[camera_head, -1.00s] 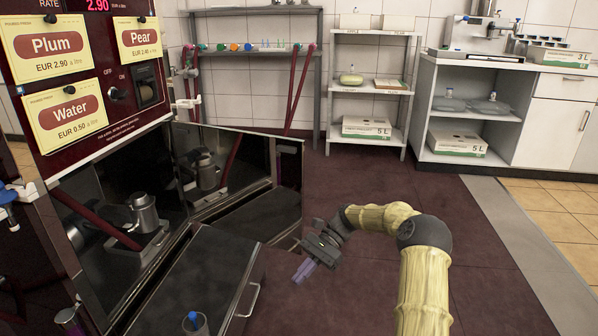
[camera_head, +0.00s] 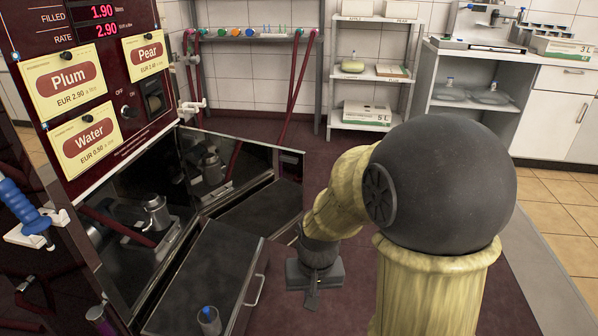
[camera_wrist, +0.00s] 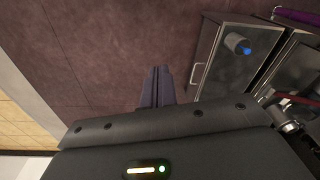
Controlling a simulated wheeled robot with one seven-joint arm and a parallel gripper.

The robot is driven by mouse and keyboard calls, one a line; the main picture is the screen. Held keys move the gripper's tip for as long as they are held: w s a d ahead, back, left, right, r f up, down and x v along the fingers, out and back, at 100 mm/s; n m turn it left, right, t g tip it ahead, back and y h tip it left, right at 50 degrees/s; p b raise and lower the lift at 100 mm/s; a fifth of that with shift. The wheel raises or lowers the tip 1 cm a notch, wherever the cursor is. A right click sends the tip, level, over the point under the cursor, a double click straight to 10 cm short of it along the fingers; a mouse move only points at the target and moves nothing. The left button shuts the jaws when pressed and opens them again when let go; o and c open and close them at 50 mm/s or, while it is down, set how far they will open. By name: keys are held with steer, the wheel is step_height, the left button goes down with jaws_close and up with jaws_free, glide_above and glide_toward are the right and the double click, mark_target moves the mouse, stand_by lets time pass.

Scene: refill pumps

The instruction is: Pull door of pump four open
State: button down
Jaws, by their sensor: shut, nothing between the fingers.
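The maroon pump (camera_head: 130,150) stands at left with Plum, Pear and Water labels. No number four is readable, so I cannot tell which pump this is. Below it is a glossy dark bay with a metal canister (camera_head: 157,212). A low dark cabinet (camera_head: 205,265) juts out from it, its front carrying a metal bar handle (camera_head: 257,290). In the wrist view the handle (camera_wrist: 196,78) lies right of my fingers. My gripper (camera_head: 313,298) is shut and empty, right of the handle and apart from it. The fingers (camera_wrist: 157,86) point over the floor.
A cup with a blue top (camera_head: 209,320) stands on the cabinet. A glossy upright panel (camera_head: 289,168) stands beyond it. A blue nozzle (camera_head: 25,208) hangs at far left. Shelves (camera_head: 366,118) and a white counter (camera_head: 555,110) line the back. Maroon floor lies around my gripper.

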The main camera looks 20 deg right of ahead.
steer(key=shift+n+t, duration=0.8)
steer(key=shift+n, duration=0.1)
steer(key=s+r, duration=0.1)
steer(key=s+r+p, duration=0.1)
steer(key=s+r, duration=0.1)
steer(key=shift+s+d+r, duration=0.1)
steer(key=shift+s+d, duration=0.2)
steer(key=shift+s, duration=0.1)
steer(key=shift+a, duration=0.2)
